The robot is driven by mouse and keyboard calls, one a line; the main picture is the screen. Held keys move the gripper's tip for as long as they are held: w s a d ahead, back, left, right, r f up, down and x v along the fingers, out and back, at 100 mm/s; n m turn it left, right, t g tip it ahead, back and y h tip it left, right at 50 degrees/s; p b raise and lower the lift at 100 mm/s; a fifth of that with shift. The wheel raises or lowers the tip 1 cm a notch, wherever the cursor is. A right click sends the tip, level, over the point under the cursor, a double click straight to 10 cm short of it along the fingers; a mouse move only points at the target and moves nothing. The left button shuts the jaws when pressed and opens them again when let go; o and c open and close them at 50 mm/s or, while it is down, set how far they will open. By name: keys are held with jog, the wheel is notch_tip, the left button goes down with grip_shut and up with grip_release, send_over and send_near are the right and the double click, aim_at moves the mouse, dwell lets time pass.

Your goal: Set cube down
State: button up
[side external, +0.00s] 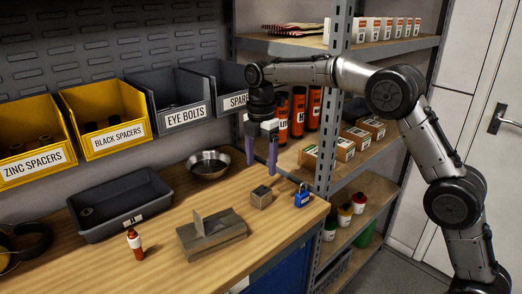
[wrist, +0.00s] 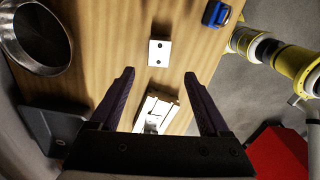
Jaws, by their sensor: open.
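A small brownish-grey cube (side external: 261,197) sits on the wooden workbench (side external: 165,205), near its right end. It also shows in the wrist view as a pale block (wrist: 159,53) with two dark holes on top. My gripper (side external: 261,166), with its purple fingers pointing down, is above the cube and apart from it. In the wrist view my gripper (wrist: 159,75) has its fingers spread wide with nothing between the tips. The cube lies just beyond the fingertips in that view.
A blue padlock (side external: 301,196) stands right of the cube. A grey slotted block (side external: 211,238), a red-brown bottle (side external: 134,243), a metal bowl (side external: 208,164) and a dark tray (side external: 120,213) are on the bench. Shelving (side external: 333,120) rises close to the right. Labelled bins (side external: 105,125) line the back.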

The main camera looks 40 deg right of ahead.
jog(key=s+d+r+m+t, duration=0.1)
jog(key=s+r+m, duration=0.4)
jog(key=s+r, duration=0.4)
jog(key=s+d+f+m+t, duration=0.1)
jog(key=s+m+t, duration=0.2)
jog(key=s+m, duration=0.6)
jog(key=s, duration=1)
jog(key=shift+d+f+m, duration=0.15)
jog(key=shift+d+m, duration=0.15)
jog(key=shift+m, duration=0.1)
jog(key=shift+o, duration=0.4)
jog(key=s+f+m+t, duration=0.1)
jog(key=s+f+m, duration=0.3)
jog(key=s, duration=0.2)
jog(key=shift+s+d+f+t, duration=0.15)
jog(key=shift+s+f+t, duration=0.15)
jog(key=shift+s+f, duration=0.1)
jog(key=shift+o, duration=1)
jog(key=shift+s+f, duration=0.2)
